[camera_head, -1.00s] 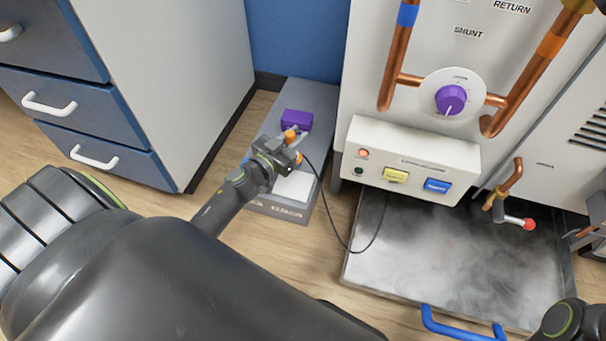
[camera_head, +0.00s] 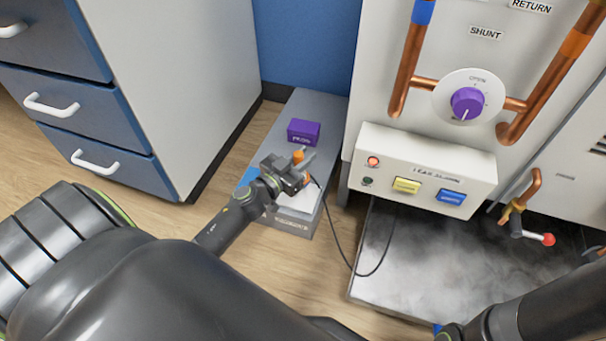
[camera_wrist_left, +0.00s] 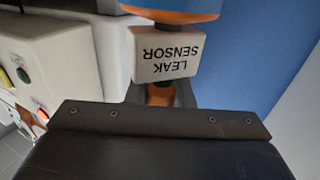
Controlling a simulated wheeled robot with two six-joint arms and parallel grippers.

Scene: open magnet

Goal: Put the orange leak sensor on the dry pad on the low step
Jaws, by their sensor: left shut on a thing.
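The leak sensor (camera_head: 299,156) shows as a small orange piece at my left gripper (camera_head: 300,172) in the head view. In the left wrist view the sensor (camera_wrist_left: 165,55) has a white block lettered LEAK SENSOR, upside down in the picture, with orange parts above and below. My left gripper is shut on it. The gripper is over the low grey step (camera_head: 270,140), at the back edge of the white pad (camera_head: 302,200). The gripper and wrist hide part of the pad. I cannot tell the sensor's height above it. My right gripper is out of view.
A purple box (camera_head: 304,132) stands on the step behind the gripper. The alarm panel (camera_head: 425,178) is to the right, a drawer cabinet (camera_head: 190,90) to the left.

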